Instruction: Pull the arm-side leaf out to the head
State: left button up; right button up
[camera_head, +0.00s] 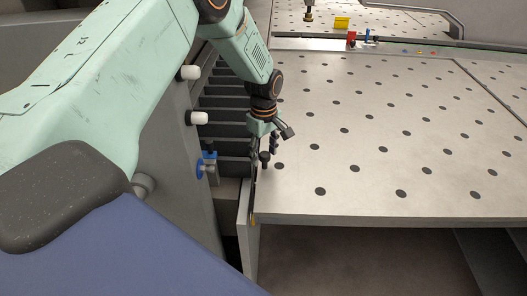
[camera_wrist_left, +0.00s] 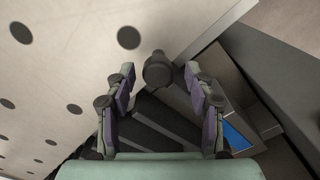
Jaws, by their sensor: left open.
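The pale leaf (camera_head: 370,130) is a flat plate with dark round holes; it fills the right of the head view. It also shows at upper left in the left wrist view (camera_wrist_left: 70,60). A dark round knob (camera_head: 264,157) stands at its left edge. In the left wrist view the knob (camera_wrist_left: 158,70) sits between the fingertips, by the plate's edge. My left gripper (camera_head: 265,148) is open at the knob, with a finger on either side (camera_wrist_left: 159,82). Whether the fingers touch it I cannot tell. My right gripper is not in view.
Dark ribbed slats (camera_head: 225,100) lie left of the plate. A grey machine side with white knobs (camera_head: 196,118) and a blue fitting (camera_head: 205,168) stands near my left arm. Red and yellow parts (camera_head: 342,22) sit at the far edge. The plate's top is clear.

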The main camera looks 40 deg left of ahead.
pick_arm(q)
notch_tip(320, 180, up, 12)
jog(key=shift+a, duration=0.15)
dwell(0.3)
jog(key=shift+s+f, duration=0.1)
dwell(0.5)
